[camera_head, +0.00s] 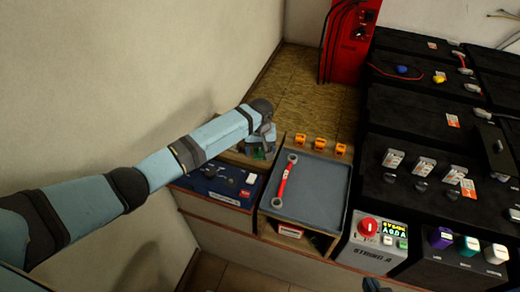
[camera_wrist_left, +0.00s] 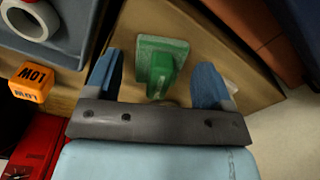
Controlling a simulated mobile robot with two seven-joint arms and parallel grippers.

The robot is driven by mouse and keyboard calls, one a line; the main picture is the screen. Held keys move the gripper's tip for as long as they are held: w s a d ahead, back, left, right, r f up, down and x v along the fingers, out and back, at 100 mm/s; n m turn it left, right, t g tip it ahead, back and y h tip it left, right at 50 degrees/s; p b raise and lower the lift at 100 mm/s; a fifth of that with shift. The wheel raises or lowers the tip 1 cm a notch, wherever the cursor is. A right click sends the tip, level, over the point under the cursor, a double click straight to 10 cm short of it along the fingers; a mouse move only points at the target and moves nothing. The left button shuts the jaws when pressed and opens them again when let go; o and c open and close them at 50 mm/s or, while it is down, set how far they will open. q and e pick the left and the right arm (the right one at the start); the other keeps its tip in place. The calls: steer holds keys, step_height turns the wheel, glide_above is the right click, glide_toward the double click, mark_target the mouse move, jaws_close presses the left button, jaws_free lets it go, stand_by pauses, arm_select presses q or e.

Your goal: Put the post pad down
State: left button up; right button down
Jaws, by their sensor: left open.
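The post pad (camera_wrist_left: 160,62), a green block with a raised grip and a pale edge, rests on a wooden surface in the left wrist view. My left gripper (camera_wrist_left: 157,75) is open, with one blue finger on each side of the pad and a visible gap to both. In the head view my left gripper (camera_head: 264,142) is over a wooden shelf behind the blue box, and only a bit of green shows under it. A small dark tip of my right gripper (camera_head: 375,286) shows at the bottom edge; its jaws cannot be made out.
A grey tray (camera_head: 318,190) with a red wrench (camera_head: 286,181) stands right of the left gripper. Several orange tags (camera_head: 320,143) line its far edge. A blue box (camera_head: 222,184) sits in front. Black battery racks (camera_head: 420,130) fill the right; a wall bounds the left.

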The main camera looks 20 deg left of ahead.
mark_target(260, 149)
arm_select(q)
step_height(260, 149, up, 12)
steer(key=p, duration=1.3)
arm_select(e)
step_height(260, 149, up, 8)
steer(key=s+d, duration=0.1)
steer(key=shift+s+f, duration=0.15)
steer(key=shift+f, duration=0.05)
arm_select(q)
steer(key=s+d+r+m+t+h, duration=0.2)
steer(key=s+d+t+h, duration=0.1)
steer(key=s+d, duration=0.3)
steer(key=s+d+r+m+t+h, duration=0.2)
steer(key=s+d+m+t, duration=0.15)
steer(key=s, duration=0.45)
steer(key=s+a+f+m+t, duration=0.1)
steer(key=s+a+f, duration=0.3)
steer(key=s, duration=0.6)
steer(key=s+a+f+m+t+y, duration=0.1)
steer(key=s+a+f+t, duration=0.2)
steer(key=s, duration=0.7)
steer(key=a+f, duration=0.1)
steer(key=a, duration=0.1)
steer(key=shift+a+y, duration=0.3)
steer(key=shift+a, duration=0.05)
arm_select(e)
steer(key=shift+d, duration=0.1)
